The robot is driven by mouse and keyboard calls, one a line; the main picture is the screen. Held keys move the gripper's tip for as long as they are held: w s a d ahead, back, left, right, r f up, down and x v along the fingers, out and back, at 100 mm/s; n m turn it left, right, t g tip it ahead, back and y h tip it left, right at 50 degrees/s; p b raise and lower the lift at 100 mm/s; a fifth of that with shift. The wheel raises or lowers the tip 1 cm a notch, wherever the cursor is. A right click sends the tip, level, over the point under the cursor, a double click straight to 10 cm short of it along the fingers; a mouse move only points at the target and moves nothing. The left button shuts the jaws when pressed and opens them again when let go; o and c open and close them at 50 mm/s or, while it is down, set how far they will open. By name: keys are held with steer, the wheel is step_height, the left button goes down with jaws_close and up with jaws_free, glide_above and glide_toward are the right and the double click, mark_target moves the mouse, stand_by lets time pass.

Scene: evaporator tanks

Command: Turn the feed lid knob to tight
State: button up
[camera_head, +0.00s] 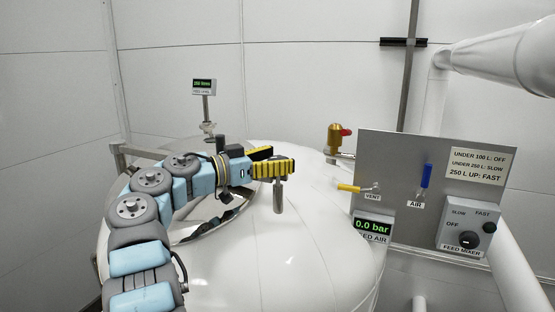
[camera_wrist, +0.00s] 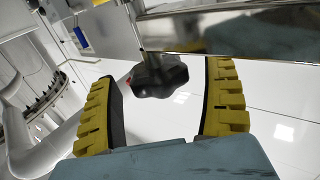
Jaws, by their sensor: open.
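In the wrist view, a black lobed knob (camera_wrist: 158,76) sits on a metal stem. My gripper (camera_wrist: 164,72) is open, with one yellow-ribbed finger on each side of the knob. A gap shows between the knob and each finger; the left finger is the closer one. In the head view, my gripper (camera_head: 280,160) is above the white tank (camera_head: 290,255), near the shiny round lid (camera_head: 205,225). A short metal post (camera_head: 279,197) stands below the fingers. The knob is not clearly visible there, and its pointer or marking cannot be read.
A grey panel (camera_head: 400,165) at the right carries a yellow vent handle (camera_head: 348,188), a blue air handle (camera_head: 426,175) and a feed mixer switch (camera_head: 467,239). The pressure display (camera_head: 372,225) reads 0.0 bar. A brass valve (camera_head: 336,140) and a level display (camera_head: 204,86) stand behind.

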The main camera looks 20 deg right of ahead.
steer(key=shift+a, duration=0.1)
steer(key=s+a, duration=0.1)
steer(key=a, duration=1)
steer(key=shift+s+a, duration=0.3)
steer(key=shift+a, duration=0.05)
